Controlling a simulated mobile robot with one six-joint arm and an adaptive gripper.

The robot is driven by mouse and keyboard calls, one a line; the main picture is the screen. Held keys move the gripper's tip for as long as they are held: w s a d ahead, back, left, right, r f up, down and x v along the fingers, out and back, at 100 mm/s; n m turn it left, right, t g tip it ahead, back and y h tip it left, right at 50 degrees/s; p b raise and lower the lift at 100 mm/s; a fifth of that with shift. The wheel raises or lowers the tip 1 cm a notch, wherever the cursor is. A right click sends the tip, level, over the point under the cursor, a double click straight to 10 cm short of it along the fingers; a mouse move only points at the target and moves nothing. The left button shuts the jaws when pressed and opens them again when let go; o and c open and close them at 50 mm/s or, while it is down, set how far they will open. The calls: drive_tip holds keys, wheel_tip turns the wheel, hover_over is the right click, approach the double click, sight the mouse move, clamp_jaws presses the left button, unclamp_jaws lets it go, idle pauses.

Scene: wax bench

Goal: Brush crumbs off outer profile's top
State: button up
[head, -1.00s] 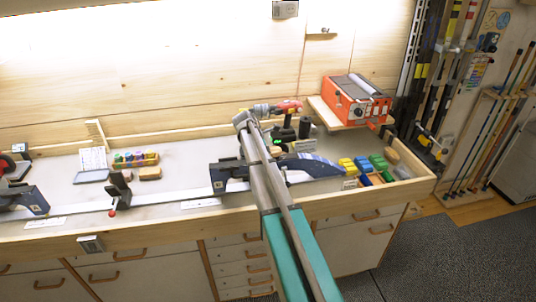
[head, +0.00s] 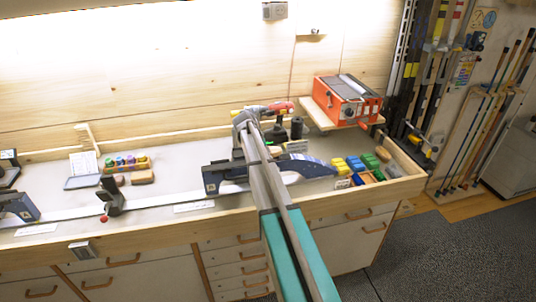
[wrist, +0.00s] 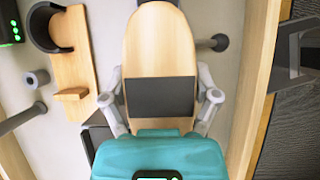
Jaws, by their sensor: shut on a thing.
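My gripper (wrist: 160,97) is shut on a wooden brush (wrist: 158,45) with a rounded end and a dark patch across it; one grey finger presses each side. Its bristles are hidden. A long white ski-like strip with a blue end (head: 312,166) lies along the bench. I cannot tell which is the outer profile. No crumbs can be made out.
An orange machine (head: 345,100) stands on a shelf at the back right. Coloured blocks (head: 350,165) lie at the bench's right end, more (head: 125,162) at the left. A wooden holder with a dark ring (wrist: 75,60) is left of the brush. The wooden front rim (head: 165,233) borders the bench.

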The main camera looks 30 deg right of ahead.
sight(274, 149)
drive_tip(key=shift+d, duration=0.1)
drive_tip(key=shift+s+d+f, duration=0.1)
drive_tip(key=shift+s+d, duration=0.15)
drive_tip(key=shift+d, duration=0.55)
drive_tip(key=shift+s+d+f, duration=0.1)
drive_tip(key=shift+s+d, duration=0.1)
drive_tip(key=shift+d, duration=0.6)
drive_tip(key=shift+d+r, duration=0.1)
drive_tip(key=shift+s+d, duration=0.2)
drive_tip(key=shift+d, duration=0.65)
drive_tip(key=shift+s+d, duration=0.2)
drive_tip(key=shift+d, duration=0.6)
drive_tip(key=shift+a, duration=0.2)
drive_tip(key=shift+w+a, duration=0.25)
drive_tip(key=shift+a, duration=0.55)
drive_tip(key=shift+w+a, duration=0.2)
drive_tip(key=shift+a, duration=0.55)
